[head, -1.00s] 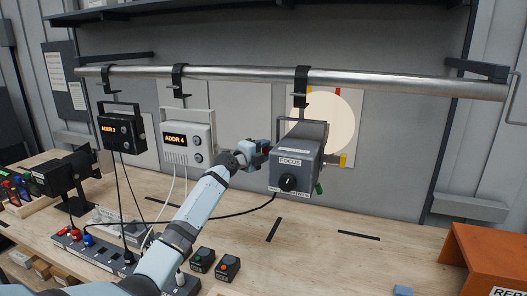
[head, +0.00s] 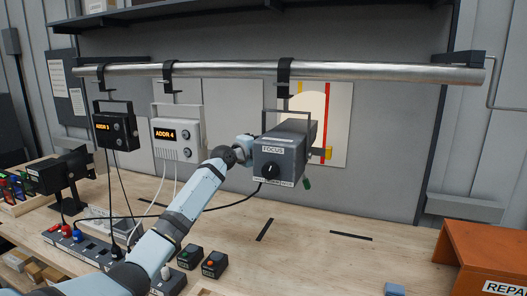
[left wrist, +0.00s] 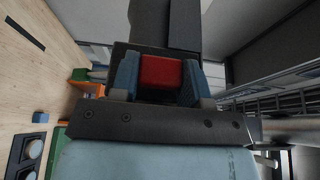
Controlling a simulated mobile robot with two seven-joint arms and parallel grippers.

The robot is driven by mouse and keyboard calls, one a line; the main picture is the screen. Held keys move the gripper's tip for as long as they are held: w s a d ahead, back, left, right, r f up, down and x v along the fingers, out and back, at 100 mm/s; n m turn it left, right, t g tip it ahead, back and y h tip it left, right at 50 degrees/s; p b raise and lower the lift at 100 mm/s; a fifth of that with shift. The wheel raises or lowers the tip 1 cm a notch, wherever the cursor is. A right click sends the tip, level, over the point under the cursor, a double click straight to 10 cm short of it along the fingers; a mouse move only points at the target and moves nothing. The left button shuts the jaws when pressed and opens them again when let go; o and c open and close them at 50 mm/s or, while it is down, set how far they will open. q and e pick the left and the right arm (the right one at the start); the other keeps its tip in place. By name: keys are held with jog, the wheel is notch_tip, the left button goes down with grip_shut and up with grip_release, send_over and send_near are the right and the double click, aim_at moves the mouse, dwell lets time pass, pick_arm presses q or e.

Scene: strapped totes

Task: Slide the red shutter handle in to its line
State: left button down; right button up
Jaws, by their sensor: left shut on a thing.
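The grey FOCUS lamp (head: 280,155) hangs from the rail in the head view. My left gripper (head: 246,148) is at the lamp's left side, its fingertips hidden behind the housing. In the left wrist view my blue gripper fingers (left wrist: 160,90) are shut on the red shutter handle (left wrist: 160,72), one on each side. On the pale chart (head: 340,110) behind the lamp, a red line (head: 325,105) runs upright. The bright spot (head: 312,102) is cut straight on its right, with its edge at or very near that line. The lamp hides the lower part.
A yellow handle (head: 328,153) and a green handle (head: 307,183) stick out from the lamp. Two other fixtures, ADDR 3 (head: 115,128) and ADDR 4 (head: 178,135), hang to the left. An orange stand (head: 480,250) is at right. The bench middle is mostly clear.

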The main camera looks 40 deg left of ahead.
pick_arm(q)
jog(key=shift+a, duration=0.15)
jog(key=c, duration=0.9)
grip_release()
jog(key=o, duration=0.3)
jog(key=s+a+b, duration=0.2)
jog(key=s+b, duration=0.1)
jog(key=s, duration=1)
jog(key=shift+s+b, duration=0.3)
jog(key=shift+s, duration=0.1)
